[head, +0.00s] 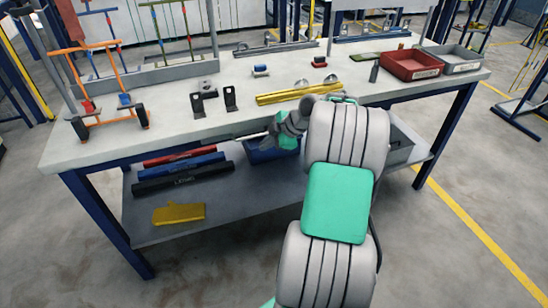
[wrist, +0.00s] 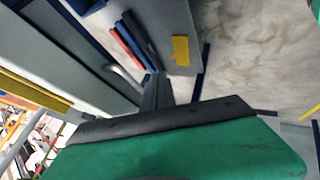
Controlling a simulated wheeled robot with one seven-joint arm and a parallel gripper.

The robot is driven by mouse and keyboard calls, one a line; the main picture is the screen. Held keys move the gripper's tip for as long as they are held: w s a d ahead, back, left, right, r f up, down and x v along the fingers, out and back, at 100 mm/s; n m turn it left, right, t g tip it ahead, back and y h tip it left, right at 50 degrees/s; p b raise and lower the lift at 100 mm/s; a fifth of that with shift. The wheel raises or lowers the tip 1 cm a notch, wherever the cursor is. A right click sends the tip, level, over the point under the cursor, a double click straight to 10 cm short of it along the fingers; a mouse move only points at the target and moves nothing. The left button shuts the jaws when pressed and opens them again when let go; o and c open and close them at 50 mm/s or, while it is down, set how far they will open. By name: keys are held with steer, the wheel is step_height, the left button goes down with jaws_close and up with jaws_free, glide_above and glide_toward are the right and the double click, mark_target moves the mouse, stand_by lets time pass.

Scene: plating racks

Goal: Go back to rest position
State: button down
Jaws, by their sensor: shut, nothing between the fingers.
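My gripper (head: 236,138) is in front of the workbench's front edge, pointing left, close to the edge in the picture. Its fingers are together with nothing between them. In the wrist view the closed fingers (wrist: 157,90) show beyond the green and black housing, with the lower shelf behind them. My grey and green arm reaches up from the bottom of the head view and hides part of the bench front.
The workbench top (head: 90,152) holds a yellow bar (head: 298,93), black brackets (head: 230,98), an orange rack (head: 105,85) and a red bin (head: 411,65). The lower shelf (head: 245,205) holds coloured bars, a yellow piece (head: 179,213) and a blue bin (head: 262,154).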

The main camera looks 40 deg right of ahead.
steer(key=p+v, duration=0.1)
steer(key=v, duration=0.9)
steer(key=a+r+m+g+p, duration=0.1)
steer(key=a+r+m+p, duration=0.15)
steer(key=a, duration=0.55)
steer(key=a+r+m+g+p, duration=0.1)
steer(key=a+r+m+p, duration=0.15)
steer(key=a, duration=0.45)
steer(key=s+a+r+m+g+h+p, duration=0.1)
steer(key=s+a+m+p, duration=0.4)
steer(key=s+a, duration=0.9)
steer(key=s+m+g+h, duration=0.1)
steer(key=m+h, duration=0.1)
steer(key=m, duration=0.1)
steer(key=shift+a+r, duration=0.25)
steer(key=shift+r, duration=0.05)
